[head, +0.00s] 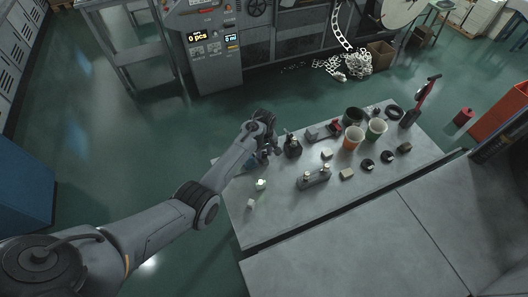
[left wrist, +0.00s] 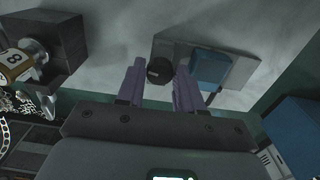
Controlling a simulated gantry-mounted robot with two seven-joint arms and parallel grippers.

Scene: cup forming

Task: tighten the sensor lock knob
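In the left wrist view, a round black knob (left wrist: 160,71) shows between the two fingers of my left gripper (left wrist: 158,82). The fingers are apart, with a visible gap to the left of the knob; I cannot tell how far the knob lies beyond the tips. A blue sensor block (left wrist: 211,68) sits right of the knob, on the same light grey plate (left wrist: 170,47). In the head view my left gripper (head: 264,143) is at the table's left end and hides most of the knob area. My right gripper is not in view.
A dark block (left wrist: 62,55) with a metal part marked "8" (left wrist: 14,66) stands at the left in the wrist view. On the table (head: 290,222) are a dark fixture (head: 292,147), cups (head: 352,138), black rings and small blocks. The table's front left is mostly clear.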

